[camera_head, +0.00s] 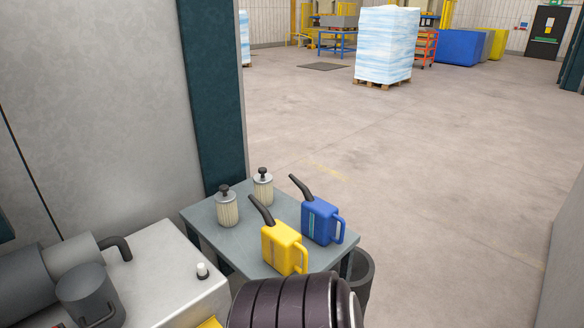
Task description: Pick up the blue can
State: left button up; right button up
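The blue can (319,221) stands upright near the right edge of a small grey table (245,244). It has a black spout that tilts up to the left and a blue handle on its right side. A yellow can (284,250) of the same shape stands in front and to the left of it, close by. The yellow can's spout is apart from the blue can. Neither of my grippers is in view, and nothing is seen holding the blue can.
Two beige pleated cylinders with black tops, one nearer (227,211) and one farther (263,189), stand on the table. A dark ribbed part covers the table's front. A dark bin (362,272) stands right of the table. Open floor (440,200) lies beyond; a wrapped pallet (387,45) stands far back.

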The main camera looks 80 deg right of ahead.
aim_at(319, 218)
jog(key=k+z, duration=0.15)
jog(key=z, duration=2.6)
jog(key=i+l+u, duration=0.25)
jog(key=l+u, duration=0.3)
jog(key=i+l+u, duration=0.1)
jog(key=l+u, duration=0.15)
